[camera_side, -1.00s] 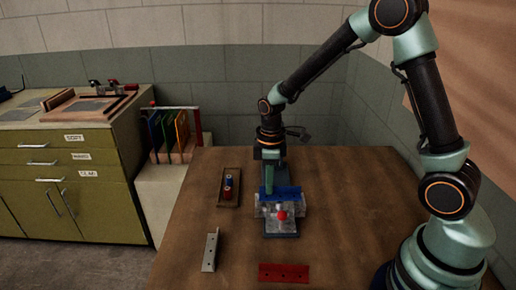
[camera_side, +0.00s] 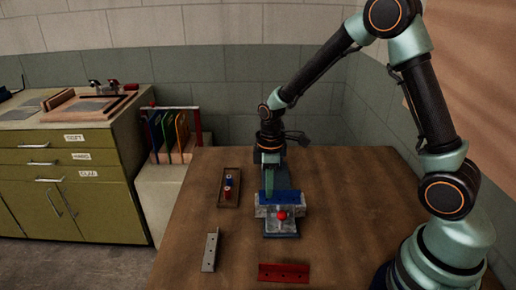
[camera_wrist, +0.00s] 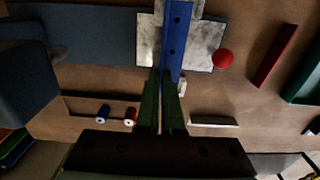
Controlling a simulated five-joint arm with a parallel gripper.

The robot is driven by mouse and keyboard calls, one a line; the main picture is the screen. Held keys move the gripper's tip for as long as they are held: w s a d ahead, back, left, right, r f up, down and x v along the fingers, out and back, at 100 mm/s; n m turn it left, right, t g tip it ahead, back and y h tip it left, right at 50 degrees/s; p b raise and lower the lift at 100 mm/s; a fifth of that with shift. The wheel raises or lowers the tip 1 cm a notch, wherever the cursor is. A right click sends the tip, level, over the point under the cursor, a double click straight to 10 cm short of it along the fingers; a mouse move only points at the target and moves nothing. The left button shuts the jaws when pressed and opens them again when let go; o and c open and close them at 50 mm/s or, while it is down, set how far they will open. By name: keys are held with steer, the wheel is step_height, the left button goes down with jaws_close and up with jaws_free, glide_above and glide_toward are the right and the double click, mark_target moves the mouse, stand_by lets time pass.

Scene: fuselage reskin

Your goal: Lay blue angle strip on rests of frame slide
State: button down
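The blue angle strip (camera_side: 284,198) lies across the top of the pale mottled block of the frame slide (camera_side: 283,211), level as far as I can tell. In the wrist view the strip (camera_wrist: 175,42), with dark holes, runs over the pale block (camera_wrist: 203,45). My gripper (camera_side: 269,193) is at the strip's left end in the side view. In the wrist view its green fingers (camera_wrist: 164,78) are closed about the strip's near end. Whether the strip touches the rests is hidden. A red ball knob (camera_side: 281,216) is on the slide's front.
A red angle strip (camera_side: 284,273) and a grey angle strip (camera_side: 211,251) lie on the wooden table (camera_side: 345,225). A small tray (camera_side: 222,203) with a blue and a red spool is to the left. The table's right side is clear.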

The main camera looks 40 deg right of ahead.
steer(key=shift+f, duration=0.1)
steer(key=c, duration=1)
jaws_free()
step_height(320, 180, up, 11)
steer(key=s+r+m+t, duration=0.2)
steer(key=s+m, duration=0.1)
steer(key=s+r+m+t, duration=0.1)
steer(key=s+r+m, duration=0.2)
steer(key=s, duration=0.1)
steer(key=s+r+m+t, duration=0.2)
steer(key=s+r+m, duration=0.1)
steer(key=s, duration=0.1)
steer(key=shift+s+a+r+t, duration=0.15)
steer(key=shift+s+a+t, duration=0.05)
steer(key=shift+a+t, duration=0.1)
